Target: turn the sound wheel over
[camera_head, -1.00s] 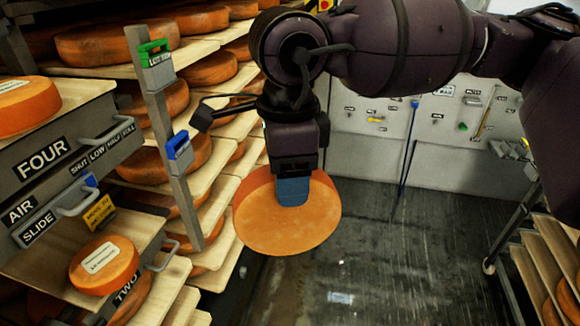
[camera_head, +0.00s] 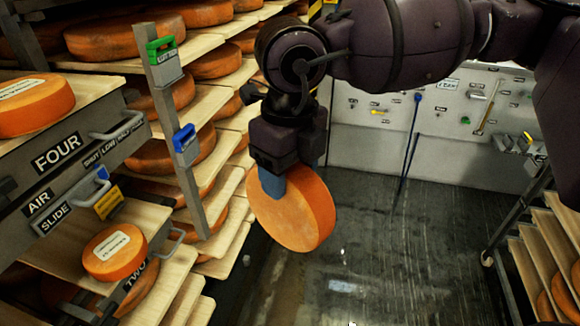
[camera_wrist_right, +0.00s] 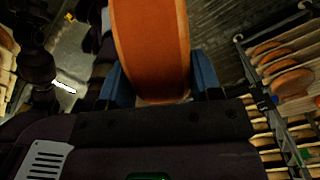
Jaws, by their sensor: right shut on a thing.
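An orange cheese wheel (camera_head: 292,212) hangs in the air over the floor, its flat face tilted steeply and turned towards the left. My right gripper (camera_head: 273,182) is shut on its upper rim, with one blue finger across the near face. In the right wrist view the wheel's orange edge (camera_wrist_right: 152,45) stands between the two blue fingers (camera_wrist_right: 160,88). The far face is hidden in the head view. My left gripper does not show.
Shelves of wheels fill the left. A rack (camera_head: 545,250) stands at right. The floor (camera_head: 400,250) between is clear.

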